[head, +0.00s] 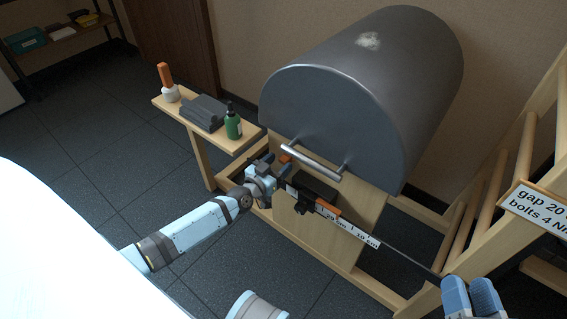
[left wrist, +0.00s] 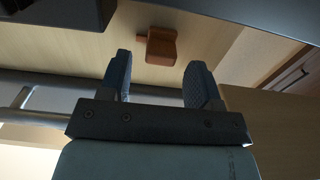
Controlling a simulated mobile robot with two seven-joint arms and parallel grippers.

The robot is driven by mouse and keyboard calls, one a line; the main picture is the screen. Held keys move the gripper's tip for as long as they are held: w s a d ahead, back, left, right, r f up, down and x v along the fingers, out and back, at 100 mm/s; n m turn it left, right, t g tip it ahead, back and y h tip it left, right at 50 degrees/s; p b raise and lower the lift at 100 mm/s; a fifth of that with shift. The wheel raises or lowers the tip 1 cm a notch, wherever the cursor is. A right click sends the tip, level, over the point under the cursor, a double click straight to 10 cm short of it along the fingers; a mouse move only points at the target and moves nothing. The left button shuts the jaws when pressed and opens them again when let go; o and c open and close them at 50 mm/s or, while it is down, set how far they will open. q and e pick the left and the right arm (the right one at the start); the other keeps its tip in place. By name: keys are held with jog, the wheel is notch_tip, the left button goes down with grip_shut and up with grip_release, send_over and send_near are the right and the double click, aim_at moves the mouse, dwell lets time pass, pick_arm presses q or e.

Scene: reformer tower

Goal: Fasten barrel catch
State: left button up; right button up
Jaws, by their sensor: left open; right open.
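The grey barrel (head: 360,95) is a half-cylinder with a metal handle bar (head: 312,162) across its flat front. A small orange-brown knob (head: 285,158), which looks like the barrel catch, sits on the wooden panel just below the barrel's lower left. In the left wrist view the knob (left wrist: 161,46) lies just beyond and between my fingertips, not gripped. My left gripper (head: 272,172) is open beside it, its two blue fingers apart (left wrist: 158,70). My right gripper (head: 471,292) is open and empty at the lower right, away from the barrel.
A dark rail with white labels (head: 357,236) and an orange-tipped black slider (head: 327,209) runs below the handle. A side shelf (head: 184,122) holds a green bottle (head: 233,124), grey blocks (head: 203,112) and an orange-topped white bottle (head: 168,88). A wooden ladder frame (head: 513,165) stands at right.

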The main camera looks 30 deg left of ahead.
pick_arm(q)
jog(key=shift+w+d, duration=0.15)
jog(key=shift+w, duration=1.2)
pick_arm(e)
jog(key=shift+f, duration=0.65)
pick_arm(q)
grip_shut()
notch_tip(320, 180, down, 3)
jog(key=shift+r+b, duration=0.1)
jog(key=shift+b, duration=0.8)
pick_arm(e)
jog(key=shift+s+a+f+g, duration=0.1)
jog(key=shift+f+g, duration=0.6)
jog(key=shift+f, duration=0.2)
pick_arm(q)
grip_release()
jog(key=shift+s, duration=0.1)
